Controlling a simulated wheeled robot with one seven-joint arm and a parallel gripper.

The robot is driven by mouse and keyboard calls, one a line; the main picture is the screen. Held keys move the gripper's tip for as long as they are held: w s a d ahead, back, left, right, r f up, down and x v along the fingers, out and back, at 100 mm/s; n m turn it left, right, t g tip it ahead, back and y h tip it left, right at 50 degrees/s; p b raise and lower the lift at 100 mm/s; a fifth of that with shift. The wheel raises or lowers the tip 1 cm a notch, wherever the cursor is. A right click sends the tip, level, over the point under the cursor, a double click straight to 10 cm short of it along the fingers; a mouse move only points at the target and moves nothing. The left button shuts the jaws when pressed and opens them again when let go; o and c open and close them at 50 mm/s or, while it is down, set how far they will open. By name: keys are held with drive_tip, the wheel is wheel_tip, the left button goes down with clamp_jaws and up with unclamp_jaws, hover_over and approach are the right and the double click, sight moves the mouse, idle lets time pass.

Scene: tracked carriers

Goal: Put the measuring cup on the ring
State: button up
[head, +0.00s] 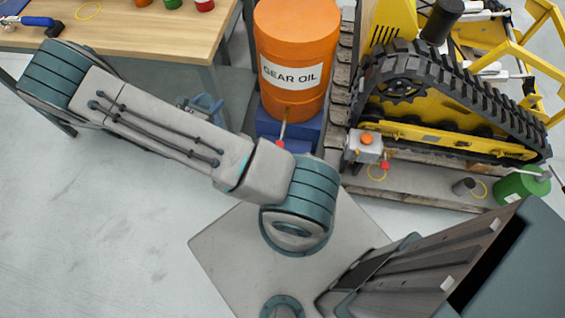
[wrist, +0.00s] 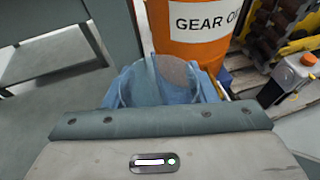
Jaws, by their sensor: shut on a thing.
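The measuring cup (wrist: 137,86) is a translucent blue vessel just beyond my wrist in the wrist view. My gripper (wrist: 165,93) is shut on it; the fingers are hard to make out against the blue. In the head view a bit of the blue cup (head: 209,106) shows past my arm, over the floor between the bench and the orange drum; the rest is hidden. Three thin yellow rings show in the head view: one on the wooden bench (head: 88,19), one on the pallet by a small grey box (head: 377,179), one near the green can (head: 486,190).
An orange gear oil drum (head: 293,45) stands on a blue base right of the cup. A yellow tracked carrier (head: 430,128) fills the back right. The grey box (head: 367,149) has an orange knob. The bench (head: 140,40) holds small pots and tools. Floor at left is clear.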

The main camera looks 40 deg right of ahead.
drive_tip(key=s+d+f+m+g+h+b, duration=0.1)
drive_tip(key=s+d+f+m+g+b, duration=0.15)
drive_tip(key=f+b, duration=0.85)
drive_tip(key=s+d+f+m+g+b, duration=0.1)
drive_tip(key=s+f+m+g+b, duration=0.15)
drive_tip(key=f+b, duration=0.8)
drive_tip(key=s+d+f+m+g+h+b, duration=0.1)
drive_tip(key=s+d+f+g+b, duration=0.35)
drive_tip(key=f, duration=1.25)
drive_tip(key=d+f+t+b, duration=0.2)
drive_tip(key=d+b, duration=0.7)
drive_tip(key=d, duration=0.6)
drive_tip(key=shift+w+d+f, duration=0.25)
drive_tip(key=shift+d+f, duration=0.15)
drive_tip(key=shift+f, duration=0.3)
drive_tip(key=o, duration=1.3)
drive_tip(key=shift+f, duration=0.15)
drive_tip(key=shift+o, duration=0.2)
